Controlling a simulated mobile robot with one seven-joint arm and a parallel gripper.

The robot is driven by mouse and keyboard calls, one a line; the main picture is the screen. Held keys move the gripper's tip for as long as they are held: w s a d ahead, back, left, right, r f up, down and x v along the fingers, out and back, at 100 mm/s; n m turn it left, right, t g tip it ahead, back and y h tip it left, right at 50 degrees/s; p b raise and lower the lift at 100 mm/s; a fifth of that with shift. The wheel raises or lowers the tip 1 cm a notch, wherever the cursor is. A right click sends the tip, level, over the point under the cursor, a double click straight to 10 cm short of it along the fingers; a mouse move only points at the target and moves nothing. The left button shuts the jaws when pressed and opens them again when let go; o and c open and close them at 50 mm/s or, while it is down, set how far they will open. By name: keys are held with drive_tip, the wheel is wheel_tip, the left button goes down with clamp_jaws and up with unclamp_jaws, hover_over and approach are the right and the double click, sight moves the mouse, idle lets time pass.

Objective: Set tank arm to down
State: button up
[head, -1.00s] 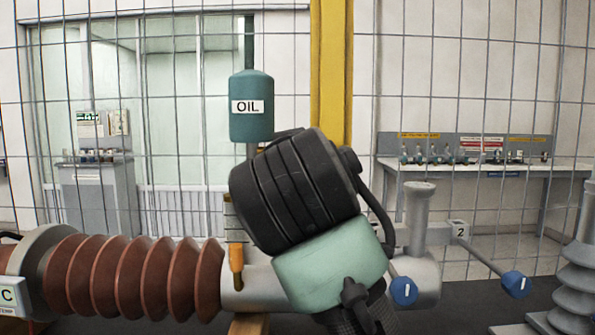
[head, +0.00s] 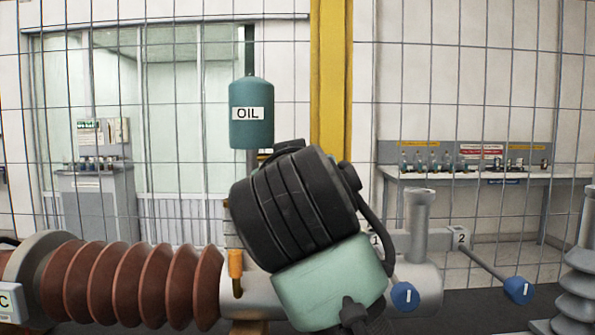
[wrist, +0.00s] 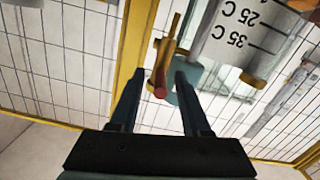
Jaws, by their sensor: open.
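The green-blue tank (head: 251,113) labelled OIL stands at the upper middle of the head view, beside a yellow post. In the wrist view a yellow lever with a red end (wrist: 160,84) shows in front of a blue-green body (wrist: 187,92) that looks like the tank; I take this lever for the tank arm. My gripper (wrist: 157,76) is open, its two dark fingers apart with the red end in the gap between them in the picture. Whether they touch it cannot be told. In the head view my dark wrist hides the fingers and the lever.
A white scale (wrist: 240,35) marked in C is close at the right of the wrist view. In the head view, a brown ribbed bushing (head: 130,283) lies left, an orange handle (head: 236,264) hangs beside my wrist, and blue-ended levers (head: 518,290) stand right. A wire fence is behind.

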drive_tip(key=shift+s, duration=0.1)
drive_tip(key=s, duration=1.2)
drive_tip(key=shift+s+r+p, duration=0.3)
drive_tip(key=shift+s+p, duration=0.05)
drive_tip(key=shift+s, duration=0.1)
